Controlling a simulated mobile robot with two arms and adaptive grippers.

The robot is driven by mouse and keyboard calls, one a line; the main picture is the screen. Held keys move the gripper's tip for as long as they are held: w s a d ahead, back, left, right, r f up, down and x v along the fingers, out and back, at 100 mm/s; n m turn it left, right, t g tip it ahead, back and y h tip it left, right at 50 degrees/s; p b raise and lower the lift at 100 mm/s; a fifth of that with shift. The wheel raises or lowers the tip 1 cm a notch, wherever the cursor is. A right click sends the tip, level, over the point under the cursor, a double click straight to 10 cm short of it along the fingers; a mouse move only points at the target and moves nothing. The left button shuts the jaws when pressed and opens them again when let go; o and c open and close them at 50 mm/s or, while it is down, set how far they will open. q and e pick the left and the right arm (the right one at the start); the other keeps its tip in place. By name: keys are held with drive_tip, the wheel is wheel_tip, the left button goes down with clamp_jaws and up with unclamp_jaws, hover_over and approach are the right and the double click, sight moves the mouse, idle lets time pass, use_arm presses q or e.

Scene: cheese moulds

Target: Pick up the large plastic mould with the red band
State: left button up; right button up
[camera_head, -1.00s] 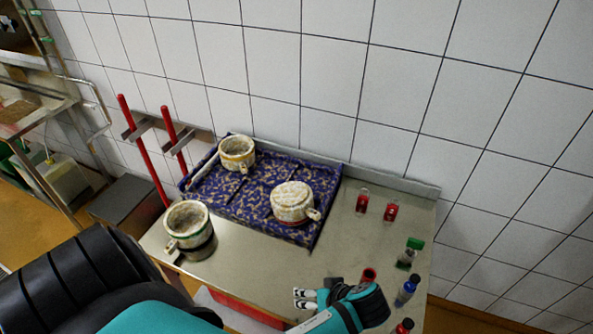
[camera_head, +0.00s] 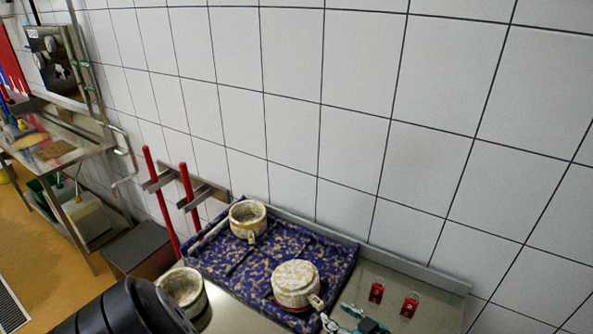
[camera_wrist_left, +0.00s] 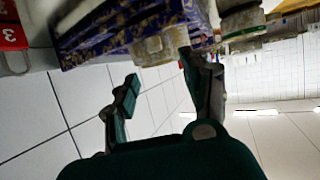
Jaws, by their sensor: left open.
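The mould with the red band (camera_head: 292,296) is pale and mottled. It stands on the blue patterned mat (camera_head: 228,262), near its front right, with its handle towards the front right. My left gripper (camera_head: 345,322) is partly in the head view, just right of and in front of this mould, cut off by the bottom edge. In the left wrist view my left gripper (camera_wrist_left: 160,72) is open and empty. A pale mould (camera_wrist_left: 158,46), seemingly the red-banded one, shows beyond and between its fingertips, apparently apart from them. My right gripper is not in view.
A yellow-banded mould (camera_head: 248,220) stands at the back of the mat. A green-banded mould (camera_head: 182,288) stands left of the mat, partly hidden by my arm. Red numbered tags (camera_head: 376,293) lie to the right. Red-handled tools (camera_head: 190,200) hang by the tiled wall.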

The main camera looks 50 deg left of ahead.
sight(319, 302)
use_arm(q)
drive_tip(key=x, duration=0.2)
drive_tip(key=b+x, duration=0.1)
drive_tip(key=x, duration=0.5)
drive_tip(key=shift+w+f+b, duration=0.35)
drive_tip(key=shift+f+b, duration=0.05)
drive_tip(key=shift+s, duration=0.1)
drive_tip(key=shift+r, duration=0.1)
drive_tip(key=c, duration=0.8)
clamp_jaws()
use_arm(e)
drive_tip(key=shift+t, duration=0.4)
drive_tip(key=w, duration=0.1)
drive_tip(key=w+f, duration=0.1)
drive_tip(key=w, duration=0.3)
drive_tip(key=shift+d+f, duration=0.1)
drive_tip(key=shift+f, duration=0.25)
